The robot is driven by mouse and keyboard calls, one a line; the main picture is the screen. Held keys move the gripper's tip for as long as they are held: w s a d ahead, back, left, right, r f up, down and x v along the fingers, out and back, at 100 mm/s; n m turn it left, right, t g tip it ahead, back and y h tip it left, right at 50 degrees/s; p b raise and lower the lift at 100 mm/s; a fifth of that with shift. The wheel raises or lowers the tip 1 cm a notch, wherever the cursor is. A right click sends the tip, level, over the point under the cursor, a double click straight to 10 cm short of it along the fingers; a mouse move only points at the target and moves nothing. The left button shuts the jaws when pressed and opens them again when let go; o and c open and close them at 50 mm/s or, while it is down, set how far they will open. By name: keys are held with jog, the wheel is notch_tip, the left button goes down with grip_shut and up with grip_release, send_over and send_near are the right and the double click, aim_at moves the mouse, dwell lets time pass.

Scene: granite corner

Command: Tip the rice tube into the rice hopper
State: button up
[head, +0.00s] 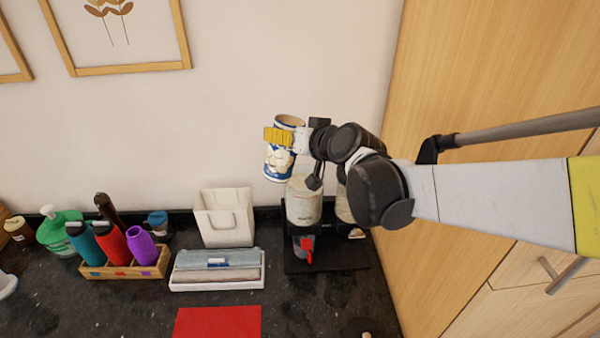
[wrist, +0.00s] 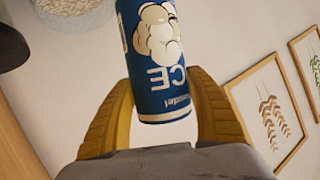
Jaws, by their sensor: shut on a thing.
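My gripper (head: 284,137) is shut on the rice tube (head: 279,161), a blue and white tube with a pale rice picture. The tube is held in the air, close to upright with a slight tilt, and its upper end looks open. In the wrist view the tube (wrist: 158,50) sits between my yellow fingers (wrist: 163,100), its lettering upside down. The rice hopper (head: 304,203), a whitish cylinder on a black dispenser stand, is below and slightly right of the tube. My arm partly covers the hopper's top and what stands right of it.
A white bin (head: 224,222) and a tray of folded cloths (head: 216,278) stand left of the dispenser. A wooden rack (head: 124,271) of coloured bottles is further left. A red mat (head: 217,322) lies in front. A wooden cabinet (head: 470,110) rises on the right.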

jog(key=shift+w+d+n, duration=0.1)
jog(key=shift+n, duration=0.2)
jog(key=shift+w+d+f+n+t+h+b, duration=0.1)
jog(key=shift+d+f+n+t+h+b, duration=0.1)
jog(key=shift+n+t+h+b, duration=0.4)
jog(key=shift+d, duration=0.1)
